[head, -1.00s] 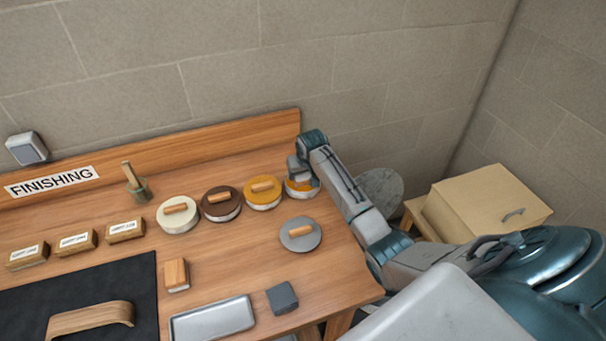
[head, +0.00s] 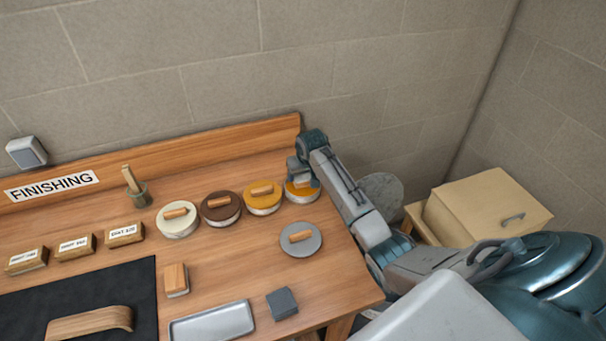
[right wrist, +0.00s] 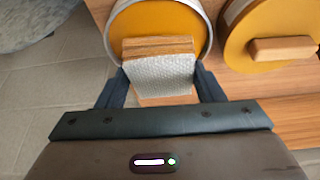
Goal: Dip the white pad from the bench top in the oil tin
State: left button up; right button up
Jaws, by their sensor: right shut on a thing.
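My right gripper (head: 303,180) is at the open tin of orange oil (head: 312,193) at the bench's right back end. In the right wrist view the gripper (right wrist: 160,88) is shut on a wooden block with a white woven pad (right wrist: 164,76) on it. The pad overlaps the near part of the oil tin (right wrist: 185,20) in that view. I cannot tell whether it touches the oil. In the head view the gripper mostly hides the pad. A grey round lid with a wooden handle (head: 301,240) lies in front of the tin. My left gripper is not in view.
Lidded tins stand left of the oil tin: orange (head: 262,197), brown (head: 221,207) and cream (head: 178,219). A wooden block (head: 176,280), a metal tray (head: 213,322) and a dark block (head: 282,303) lie nearer. A wall is close behind.

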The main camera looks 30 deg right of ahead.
jog(key=shift+r, duration=2.45)
